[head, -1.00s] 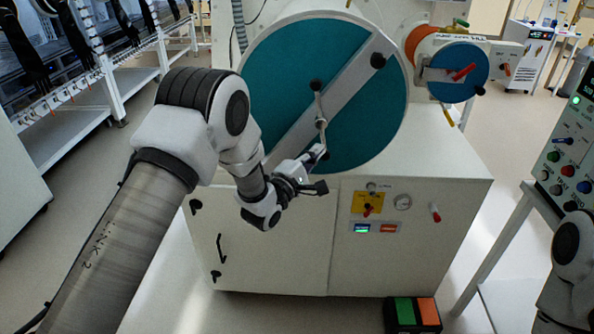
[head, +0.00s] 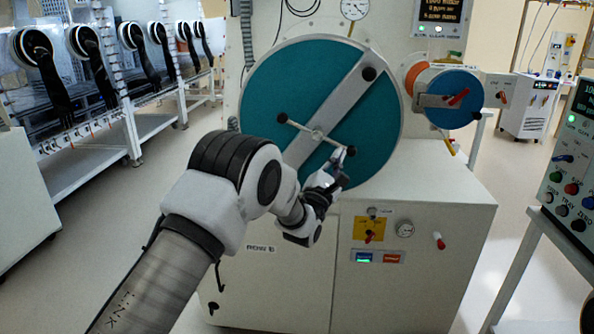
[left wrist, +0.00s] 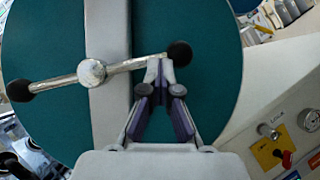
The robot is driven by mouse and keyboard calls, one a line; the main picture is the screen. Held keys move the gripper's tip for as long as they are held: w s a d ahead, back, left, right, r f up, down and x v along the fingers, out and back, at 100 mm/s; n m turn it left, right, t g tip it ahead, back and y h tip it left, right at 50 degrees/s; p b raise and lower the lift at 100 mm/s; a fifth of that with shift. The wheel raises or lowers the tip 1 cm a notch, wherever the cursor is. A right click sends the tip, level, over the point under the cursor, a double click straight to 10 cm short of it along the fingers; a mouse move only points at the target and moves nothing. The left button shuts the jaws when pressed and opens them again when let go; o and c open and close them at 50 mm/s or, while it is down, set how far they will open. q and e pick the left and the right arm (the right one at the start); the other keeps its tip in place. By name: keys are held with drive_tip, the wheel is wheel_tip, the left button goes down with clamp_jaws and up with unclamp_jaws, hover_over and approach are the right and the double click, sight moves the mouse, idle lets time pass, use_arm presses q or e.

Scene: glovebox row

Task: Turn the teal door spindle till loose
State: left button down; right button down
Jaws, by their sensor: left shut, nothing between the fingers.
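The round teal door (head: 265,100) is closed on the white cabinet, with a grey diagonal strap (head: 340,102) across it. The spindle has a silver hub (head: 317,134) and a thin crossbar with black knobs at its ends, sloping from upper left to lower right. In the left wrist view the crossbar (left wrist: 55,82) runs almost level, and its right knob (left wrist: 178,53) is beside my fingertips. My left gripper (left wrist: 159,68) is shut and empty, its tips at the bar just left of that knob. I cannot tell whether they touch. My right gripper is not in view.
A small blue round door (head: 447,99) with a red handle is right of the teal door. Below are a yellow panel (head: 368,230) and a gauge (head: 405,229). A control panel (head: 570,180) stands at the right edge. Gloveboxes with black gloves line the left.

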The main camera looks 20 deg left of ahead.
use_arm(q)
wheel_tip(320, 180, up, 10)
drive_tip(key=n+t+y+b, duration=0.1)
drive_tip(key=n+y+b, duration=0.6)
drive_tip(key=n, duration=0.3)
drive_tip(key=shift+d+f+b, duration=0.25)
drive_tip(key=shift+b, duration=0.15)
idle(0.3)
drive_tip(key=shift+w, duration=0.1)
